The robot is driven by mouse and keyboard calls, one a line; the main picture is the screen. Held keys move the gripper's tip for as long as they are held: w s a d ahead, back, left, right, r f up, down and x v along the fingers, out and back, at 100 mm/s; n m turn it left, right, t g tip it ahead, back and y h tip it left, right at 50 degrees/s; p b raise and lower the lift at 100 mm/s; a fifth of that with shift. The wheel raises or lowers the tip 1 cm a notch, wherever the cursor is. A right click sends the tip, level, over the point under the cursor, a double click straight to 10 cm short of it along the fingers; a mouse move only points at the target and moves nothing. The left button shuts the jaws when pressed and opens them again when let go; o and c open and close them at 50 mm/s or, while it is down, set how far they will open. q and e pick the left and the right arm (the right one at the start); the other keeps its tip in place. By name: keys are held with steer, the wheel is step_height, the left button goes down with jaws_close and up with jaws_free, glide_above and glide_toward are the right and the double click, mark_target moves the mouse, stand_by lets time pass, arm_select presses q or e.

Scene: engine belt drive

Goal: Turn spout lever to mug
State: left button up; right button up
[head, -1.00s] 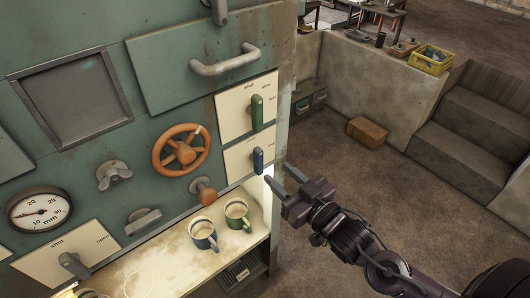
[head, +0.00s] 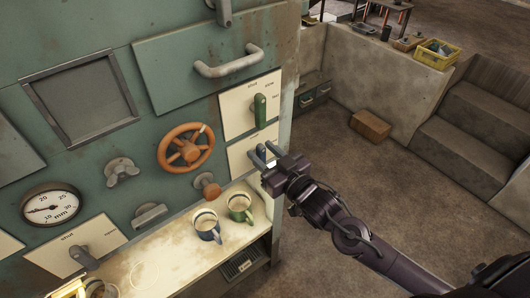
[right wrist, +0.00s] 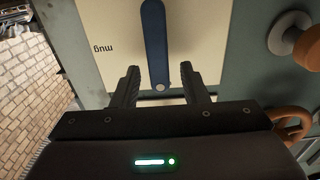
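The spout lever is blue and hangs down on a cream plate at the right of the green panel; it shows in the right wrist view (right wrist: 154,40), where "mug" is printed upside down to its left. My right gripper (head: 266,149) is in front of that plate and partly hides the lever in the head view. In the right wrist view its fingers (right wrist: 159,72) are open, one on each side of the lever, with gaps visible. I cannot tell whether they touch it. A blue mug (head: 207,226) and a green mug (head: 240,207) stand on the lit shelf below. My left gripper is not seen.
A green lever (head: 260,111) on its plate is just above. An orange handwheel (head: 186,148) and an orange-brown knob (head: 207,185) are to the left. A grey handle (head: 228,65) is higher up. The floor to the right is open around a brown box (head: 371,125).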

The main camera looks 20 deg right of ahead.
jaws_close()
steer(key=shift+w+d+r+m+p, duration=0.1)
steer(key=shift+d+m+p, duration=0.15)
steer(key=shift+m+p, duration=0.75)
steer(key=m+p, duration=0.1)
steer(key=m, duration=0.1)
steer(key=m+p, duration=0.1)
steer(key=shift+w+d+m, duration=0.15)
steer(key=shift+d+m, duration=0.25)
steer(key=shift+w+d+f+m+p, duration=0.15)
steer(key=shift+f+m+p, duration=0.3)
steer(key=shift+m+p, duration=1.15)
steer(key=shift+d+f+m+p, duration=0.3)
steer(key=shift+f+m+p, duration=0.25)
steer(key=shift+m, duration=1.9)
steer(key=shift+w+d+f+m+p, duration=0.15)
steer(key=shift+f+m+p, duration=0.25)
steer(key=shift+m+p, duration=1.2)
steer(key=shift+s+m+b, duration=0.1)
steer(key=shift+m+b, duration=0.4)
steer(key=shift+m, duration=0.05)
